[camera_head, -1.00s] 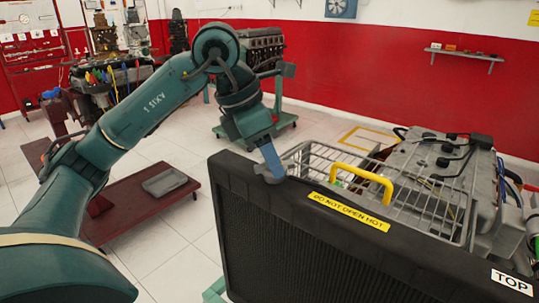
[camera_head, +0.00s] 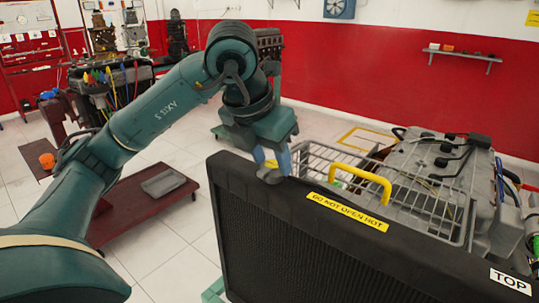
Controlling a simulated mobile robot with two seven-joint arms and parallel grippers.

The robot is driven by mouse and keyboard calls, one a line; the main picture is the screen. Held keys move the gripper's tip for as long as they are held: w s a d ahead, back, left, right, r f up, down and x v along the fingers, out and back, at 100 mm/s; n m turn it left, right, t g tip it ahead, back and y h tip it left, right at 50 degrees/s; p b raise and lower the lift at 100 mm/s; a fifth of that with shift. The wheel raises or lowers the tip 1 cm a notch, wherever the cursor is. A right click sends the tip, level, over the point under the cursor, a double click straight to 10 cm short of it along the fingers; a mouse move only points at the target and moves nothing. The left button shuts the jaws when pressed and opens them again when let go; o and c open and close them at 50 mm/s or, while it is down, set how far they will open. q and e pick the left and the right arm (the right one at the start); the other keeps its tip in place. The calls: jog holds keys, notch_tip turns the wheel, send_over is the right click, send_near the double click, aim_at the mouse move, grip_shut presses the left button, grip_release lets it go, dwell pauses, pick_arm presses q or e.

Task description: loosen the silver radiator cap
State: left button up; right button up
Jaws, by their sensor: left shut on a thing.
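The silver radiator cap (camera_head: 270,176) sits on the top edge of the black radiator (camera_head: 330,250), at its left part, and is partly hidden by my gripper. My left gripper (camera_head: 271,166) points down from above with its blue-grey fingers shut on the cap. My left arm reaches in from the left. My right gripper does not show.
A yellow label (camera_head: 347,212) reading "DO NOT OPEN HOT" lies on the radiator top. Behind it are a wire guard (camera_head: 430,207) with a yellow handle (camera_head: 362,178) and a grey engine (camera_head: 435,165). A dark red cart (camera_head: 135,205) stands at the left on open tiled floor.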

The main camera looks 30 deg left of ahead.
pick_arm(q)
jog(key=shift+f, duration=0.1)
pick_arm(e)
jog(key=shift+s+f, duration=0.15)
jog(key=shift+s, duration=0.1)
pick_arm(q)
jog(key=o, duration=1)
jog(key=shift+c, duration=0.2)
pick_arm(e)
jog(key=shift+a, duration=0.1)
pick_arm(q)
jog(key=shift+s+r, duration=0.15)
jog(key=shift+r, duration=0.3)
jog(key=p+v, duration=0.3)
jog(key=v, duration=0.9)
jog(key=shift+r, duration=0.2)
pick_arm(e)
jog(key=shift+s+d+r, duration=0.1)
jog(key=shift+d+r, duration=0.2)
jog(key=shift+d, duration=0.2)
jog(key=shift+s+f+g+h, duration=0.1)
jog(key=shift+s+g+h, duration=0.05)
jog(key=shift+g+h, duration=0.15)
pick_arm(q)
jog(key=shift+s, duration=0.1)
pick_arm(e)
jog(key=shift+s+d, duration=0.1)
